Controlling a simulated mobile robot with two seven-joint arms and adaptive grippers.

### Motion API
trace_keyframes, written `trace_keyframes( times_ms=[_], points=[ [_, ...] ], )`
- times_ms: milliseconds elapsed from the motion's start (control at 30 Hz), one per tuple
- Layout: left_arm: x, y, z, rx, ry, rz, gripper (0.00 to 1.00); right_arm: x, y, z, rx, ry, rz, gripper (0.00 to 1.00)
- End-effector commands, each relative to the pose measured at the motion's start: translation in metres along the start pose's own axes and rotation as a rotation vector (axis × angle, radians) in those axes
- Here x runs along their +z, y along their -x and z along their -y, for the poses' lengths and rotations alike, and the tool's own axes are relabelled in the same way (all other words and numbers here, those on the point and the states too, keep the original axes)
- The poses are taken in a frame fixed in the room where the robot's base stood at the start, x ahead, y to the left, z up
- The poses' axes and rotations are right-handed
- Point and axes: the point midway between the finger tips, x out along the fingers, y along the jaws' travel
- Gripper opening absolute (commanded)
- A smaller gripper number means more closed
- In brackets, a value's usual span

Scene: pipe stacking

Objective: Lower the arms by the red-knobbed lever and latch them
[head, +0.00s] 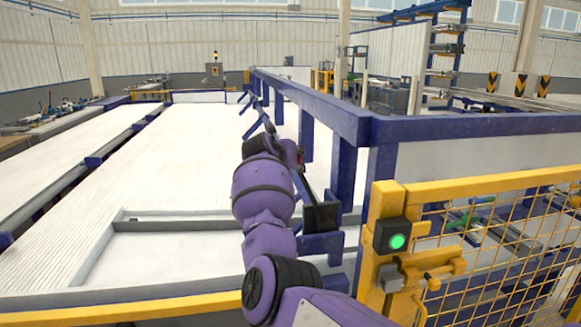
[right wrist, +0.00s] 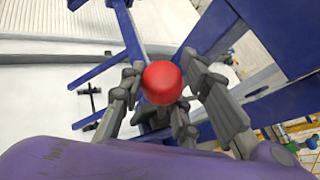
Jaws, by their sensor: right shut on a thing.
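The red knob (right wrist: 163,82) sits between the fingers of my right gripper (right wrist: 164,76) in the right wrist view; the fingers are shut on it. In the head view my right gripper (head: 292,152) is at the upper end of the dark lever (head: 307,188), with the knob almost wholly hidden by the gripper. The lever slants down to a dark block on the blue frame. Blue arms (head: 262,115) stand slanted in a row along the frame, raised above the white bed; blue bars also show in the right wrist view (right wrist: 97,71). The latch cannot be made out. My left gripper is out of view.
A blue rail (head: 320,108) on posts runs along the right of the white ribbed bed (head: 120,185). A yellow mesh gate (head: 500,250) with a green-lit box (head: 392,238) and a bolt stands close at the right. A yellow rail (head: 130,309) crosses the front.

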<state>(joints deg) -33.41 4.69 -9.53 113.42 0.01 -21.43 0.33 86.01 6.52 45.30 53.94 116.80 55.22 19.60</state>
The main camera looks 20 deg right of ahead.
Motion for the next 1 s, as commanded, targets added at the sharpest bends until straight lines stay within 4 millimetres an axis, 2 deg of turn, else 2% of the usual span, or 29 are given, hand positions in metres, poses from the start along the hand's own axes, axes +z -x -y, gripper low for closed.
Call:
trace_keyframes(
  times_ms=[67, 600, 633, 700, 1000],
  points=[
    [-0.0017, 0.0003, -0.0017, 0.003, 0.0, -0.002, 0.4, 0.0085, 0.0008, 0.0005, 0.011, -0.016, 0.004, 0.0],
    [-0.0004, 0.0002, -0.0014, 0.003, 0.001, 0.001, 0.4, 0.0114, -0.0022, 0.0032, 0.017, -0.031, -0.001, 0.0],
    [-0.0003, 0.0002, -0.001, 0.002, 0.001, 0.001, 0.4, 0.0115, -0.0022, 0.0033, 0.017, -0.031, -0.001, 0.34],
    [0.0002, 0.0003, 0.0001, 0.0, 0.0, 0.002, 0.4, 0.0113, -0.0022, 0.0034, 0.017, -0.03, -0.001, 0.43],
    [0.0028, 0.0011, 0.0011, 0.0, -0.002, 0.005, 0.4, 0.0071, -0.0035, 0.0032, 0.014, -0.022, -0.007, 0.45]
  ],
)
